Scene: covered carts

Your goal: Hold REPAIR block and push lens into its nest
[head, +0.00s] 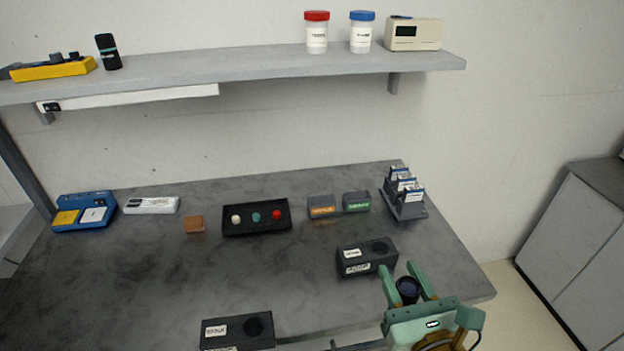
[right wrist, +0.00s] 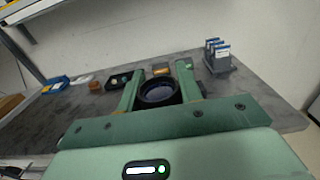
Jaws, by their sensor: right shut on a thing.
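My right gripper (head: 409,285) is shut on a dark round lens (head: 408,290) above the table's front right part. In the right wrist view the lens (right wrist: 158,92) sits between the two green fingers (right wrist: 157,88). A black block (head: 366,258) with white labels and a round dark recess on top stands just left of the gripper, apart from the lens. A second similar black block (head: 237,331) stands at the front edge, partly cut off by the picture. The label words are too small to read, so I cannot tell which is REPAIR. My left gripper does not show.
On the grey table (head: 290,270) stand a black tray with coloured knobs (head: 257,228), two small labelled bins (head: 322,206), a rack of cards (head: 404,205), a brown cube (head: 195,224) and a blue device (head: 83,211). A shelf (head: 250,72) hangs above. The table's left middle is clear.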

